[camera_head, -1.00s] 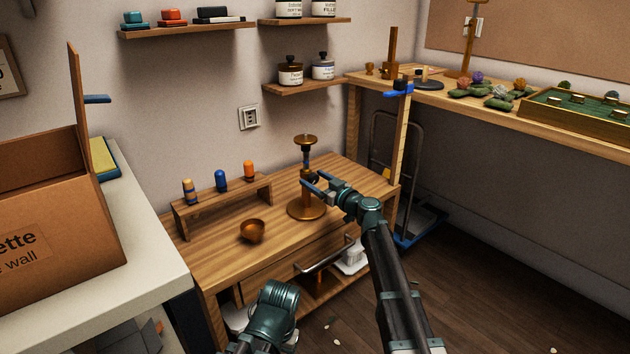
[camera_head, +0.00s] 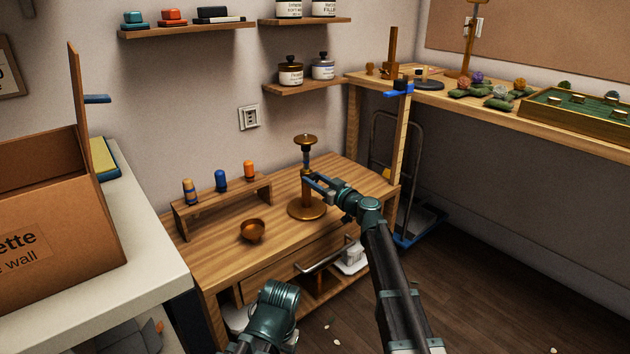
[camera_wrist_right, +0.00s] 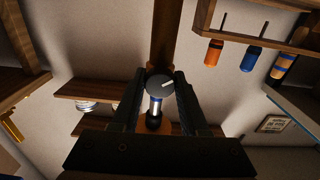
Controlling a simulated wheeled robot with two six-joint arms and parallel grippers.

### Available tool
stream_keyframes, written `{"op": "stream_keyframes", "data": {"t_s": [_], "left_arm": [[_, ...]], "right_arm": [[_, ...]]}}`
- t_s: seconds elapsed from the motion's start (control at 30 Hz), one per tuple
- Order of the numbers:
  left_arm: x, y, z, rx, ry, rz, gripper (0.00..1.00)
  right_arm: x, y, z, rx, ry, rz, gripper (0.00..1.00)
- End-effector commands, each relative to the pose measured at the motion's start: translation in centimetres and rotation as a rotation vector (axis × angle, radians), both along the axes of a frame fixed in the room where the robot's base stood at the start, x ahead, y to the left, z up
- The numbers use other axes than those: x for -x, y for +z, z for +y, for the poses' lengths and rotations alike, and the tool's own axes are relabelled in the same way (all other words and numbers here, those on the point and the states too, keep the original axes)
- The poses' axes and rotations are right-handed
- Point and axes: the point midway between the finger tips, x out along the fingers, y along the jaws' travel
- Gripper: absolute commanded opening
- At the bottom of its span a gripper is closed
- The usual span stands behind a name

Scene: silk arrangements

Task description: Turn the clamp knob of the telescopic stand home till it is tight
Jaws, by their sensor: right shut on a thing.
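The telescopic stand (camera_head: 307,209) stands upright on the wooden workbench, with a round bronze base, a post and a small bronze top plate (camera_head: 305,139). Its clamp knob (camera_wrist_right: 160,84) shows in the right wrist view as a dark round disc with a pale mark line. My right gripper (camera_head: 308,177) reaches the post from the right at mid-height. Its two fingers stand on either side of the knob and are shut on it. In the head view the fingers hide the knob. My left arm shows at the bottom, but its gripper is out of sight.
A bronze bowl (camera_head: 253,231) sits left of the stand. A small wooden rack (camera_head: 222,205) behind it holds orange, blue and striped pieces. A cardboard box (camera_head: 60,220) stands on the pale counter at left. The bench front right of the bowl is clear.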

Motion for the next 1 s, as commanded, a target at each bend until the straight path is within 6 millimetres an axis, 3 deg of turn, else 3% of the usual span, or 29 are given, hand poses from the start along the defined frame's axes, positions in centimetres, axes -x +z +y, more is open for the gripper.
{"op": "stream_keyframes", "data": {"t_s": [0.2, 0.53, 0.57, 0.7, 1.0], "left_arm": [[0.00, 0.00, 0.00, 0.000, 0.000, 0.000, 0.66], [0.00, 0.00, 0.00, 0.000, 0.000, 0.000, 0.66], [0.00, 0.00, 0.00, 0.000, 0.000, 0.000, 0.66], [0.00, 0.00, 0.00, 0.000, 0.000, 0.000, 0.66], [0.00, 0.00, 0.00, 0.000, 0.000, 0.000, 0.66]], "right_arm": [[0.02, -0.01, 0.00, -0.117, 0.000, 0.085, 0.00], [0.03, -0.01, -0.01, -0.132, 0.000, 0.096, 0.00], [0.03, -0.01, -0.01, -0.132, 0.000, 0.096, 0.47], [0.03, -0.01, -0.01, -0.132, 0.000, 0.096, 0.73], [0.08, 0.00, -0.04, -0.131, 0.000, 0.095, 0.74]]}}
